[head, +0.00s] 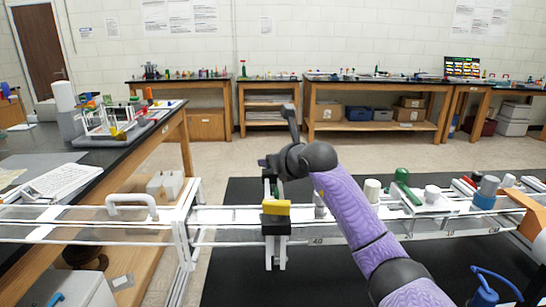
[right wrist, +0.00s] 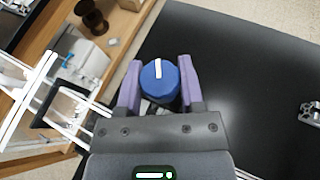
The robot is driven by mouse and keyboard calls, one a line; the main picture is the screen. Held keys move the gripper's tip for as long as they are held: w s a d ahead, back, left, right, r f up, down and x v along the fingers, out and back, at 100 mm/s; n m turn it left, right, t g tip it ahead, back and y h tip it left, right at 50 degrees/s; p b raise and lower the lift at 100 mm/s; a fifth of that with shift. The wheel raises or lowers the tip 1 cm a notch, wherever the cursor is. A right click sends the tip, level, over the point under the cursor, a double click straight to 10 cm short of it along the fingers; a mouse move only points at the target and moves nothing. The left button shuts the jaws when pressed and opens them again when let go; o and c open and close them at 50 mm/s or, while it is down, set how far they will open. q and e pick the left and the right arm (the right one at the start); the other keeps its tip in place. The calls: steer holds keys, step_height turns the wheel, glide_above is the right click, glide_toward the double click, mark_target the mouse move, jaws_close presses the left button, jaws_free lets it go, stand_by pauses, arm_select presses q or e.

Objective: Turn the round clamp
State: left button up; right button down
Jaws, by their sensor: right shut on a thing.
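The round clamp (right wrist: 160,84) is a blue knob with a white line on its top, seen in the right wrist view. My right gripper (right wrist: 160,64) is shut on it, with one purple finger on either side. The white line points nearly straight up in that view. In the head view my right gripper (head: 270,166) is at the rail's middle, above a black and yellow block (head: 276,208). The knob itself is hidden there. My left gripper is not in view.
White rails (head: 330,214) run across the front. A white handle (head: 131,200) is to the left. Green, white and blue-based parts stand on the rail at right, including a grey cylinder with a blue base (head: 485,193). A bench (head: 60,165) is at left.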

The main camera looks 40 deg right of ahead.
steer(key=shift+r+h, duration=0.1)
steer(key=shift+h, duration=0.2)
steer(key=shift+m, duration=0.3)
steer(key=shift+c, duration=1.1)
jaws_free()
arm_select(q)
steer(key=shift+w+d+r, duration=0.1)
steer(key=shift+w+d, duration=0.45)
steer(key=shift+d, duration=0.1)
arm_select(e)
steer(key=shift+s, duration=0.15)
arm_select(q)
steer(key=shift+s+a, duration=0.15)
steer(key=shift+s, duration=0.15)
arm_select(e)
steer(key=v, duration=0.9)
steer(key=shift+s, duration=0.3)
steer(key=shift+a+r, duration=0.1)
steer(key=shift+r, duration=0.05)
